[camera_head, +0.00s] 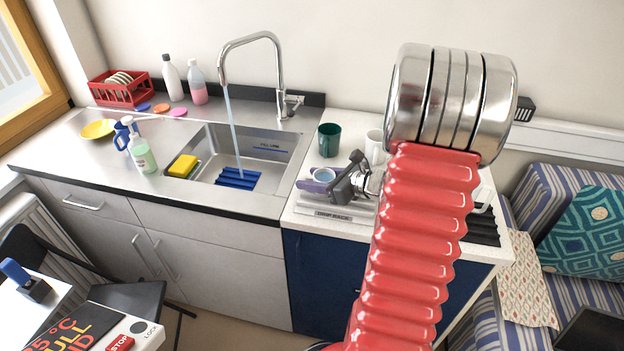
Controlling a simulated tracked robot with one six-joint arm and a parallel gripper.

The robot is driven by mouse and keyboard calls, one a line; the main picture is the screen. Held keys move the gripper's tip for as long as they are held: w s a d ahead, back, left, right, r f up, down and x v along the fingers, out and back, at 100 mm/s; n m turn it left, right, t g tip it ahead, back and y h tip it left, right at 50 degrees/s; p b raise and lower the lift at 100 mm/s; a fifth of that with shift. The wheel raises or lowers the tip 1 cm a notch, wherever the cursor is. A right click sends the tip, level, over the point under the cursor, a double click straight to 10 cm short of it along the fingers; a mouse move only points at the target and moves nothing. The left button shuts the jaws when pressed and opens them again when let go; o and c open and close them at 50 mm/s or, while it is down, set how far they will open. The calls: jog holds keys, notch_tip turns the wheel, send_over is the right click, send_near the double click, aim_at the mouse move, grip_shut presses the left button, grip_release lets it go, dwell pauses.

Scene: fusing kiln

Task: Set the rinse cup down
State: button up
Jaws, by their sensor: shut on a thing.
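A small cup (323,174) with a pale blue inside, which I take to be the rinse cup, is at the left end of my gripper (320,180), over the white worktop right of the sink. My gripper is shut on it, with a purple part along the cup's near side. The cup looks about upright. I cannot tell whether its base touches the worktop. My red ribbed arm hides part of the worktop to the right.
A dark green mug (329,140) and a white mug (375,146) stand behind my gripper. The steel sink (284,147) is to the left, with water running from the tap (280,70) above a blue rack (238,179). A labelled strip (333,213) lies along the worktop's front.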

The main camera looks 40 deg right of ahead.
jog(key=o, duration=1)
jog(key=shift+f, duration=0.1)
jog(key=v, duration=1.2)
jog(key=shift+d, duration=0.1)
dwell(0.4)
